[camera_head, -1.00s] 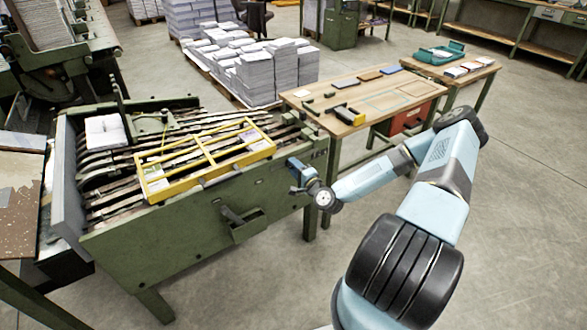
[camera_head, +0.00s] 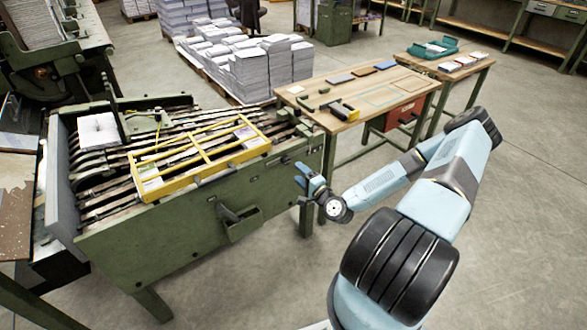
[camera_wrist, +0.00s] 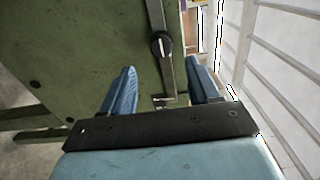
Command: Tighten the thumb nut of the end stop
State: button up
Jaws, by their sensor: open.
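My gripper (camera_head: 304,180) is open and empty, beside the right end of the green machine (camera_head: 160,250). In the wrist view its two blue fingers (camera_wrist: 160,68) stand apart, with the machine's green panel (camera_wrist: 90,45) beyond them. A dark round knob (camera_wrist: 161,44) with a white mark sits on a grey bar past the fingertips, between them in the picture. A small metal bracket (camera_wrist: 165,100) shows lower between the fingers. I cannot tell whether the knob is the end stop's thumb nut. No contact between fingers and knob is visible.
A yellow barred frame (camera_head: 203,153) lies over the machine's slats, near white sheets (camera_head: 98,130). A metal holder (camera_head: 240,222) juts from the front panel. A wooden table (camera_head: 325,90) with tools stands behind my gripper. Floor (camera_head: 535,190) at right is clear.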

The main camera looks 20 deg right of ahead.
jog(key=v, duration=0.6)
jog(key=shift+s, duration=0.35)
